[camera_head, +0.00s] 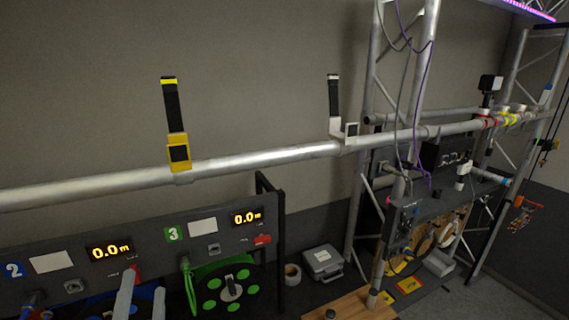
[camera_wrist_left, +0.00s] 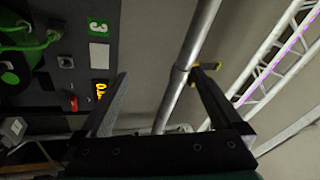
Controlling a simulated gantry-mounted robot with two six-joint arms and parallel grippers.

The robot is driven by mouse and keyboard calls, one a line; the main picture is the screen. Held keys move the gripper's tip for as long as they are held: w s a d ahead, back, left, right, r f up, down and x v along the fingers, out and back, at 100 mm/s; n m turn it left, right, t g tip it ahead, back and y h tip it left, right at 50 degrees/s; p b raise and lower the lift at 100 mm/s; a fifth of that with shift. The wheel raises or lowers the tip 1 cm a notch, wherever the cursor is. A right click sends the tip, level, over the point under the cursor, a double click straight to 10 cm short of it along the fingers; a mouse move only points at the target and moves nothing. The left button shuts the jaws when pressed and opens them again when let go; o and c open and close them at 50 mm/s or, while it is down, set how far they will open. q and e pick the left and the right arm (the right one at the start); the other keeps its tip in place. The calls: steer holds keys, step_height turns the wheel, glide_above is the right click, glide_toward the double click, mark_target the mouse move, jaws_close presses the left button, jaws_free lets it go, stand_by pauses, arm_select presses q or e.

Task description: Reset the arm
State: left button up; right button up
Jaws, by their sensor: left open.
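My left gripper (camera_head: 143,288) shows at the bottom left of the head view, its two pale fingers pointing up in front of the panel near the number 2 display. In the left wrist view the left gripper (camera_wrist_left: 158,74) has its fingers wide apart, with nothing between them but the wall and the silver bar beyond. The right gripper is in neither view.
A silver truss bar (camera_head: 262,157) crosses above the panel (camera_head: 140,240). A yellow-buckled strap (camera_head: 178,153) and a white-buckled strap (camera_head: 345,131) stand up from it. A green reel (camera_head: 225,289), a grey case (camera_head: 322,262) and a truss tower stand to the right.

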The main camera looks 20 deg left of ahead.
arm_select(q)
steer(key=d+r+n+t+h+p, duration=0.1)
steer(key=d+r+n+t+h, duration=0.25)
steer(key=r, duration=0.95)
steer(key=d+r+n+t+p, duration=0.1)
steer(key=d+r+n+t, duration=0.45)
steer(key=r, duration=0.85)
steer(key=s+d+r+m+t+h, duration=0.1)
steer(key=d+r+h, duration=0.2)
steer(key=h, duration=0.3)
steer(key=s+d+r+m+h, duration=0.2)
steer(key=d+r+h, duration=0.1)
steer(key=d+h, duration=0.3)
steer(key=shift+s+d+r+t, duration=0.2)
steer(key=shift+s+t, duration=0.1)
steer(key=shift+t, duration=0.1)
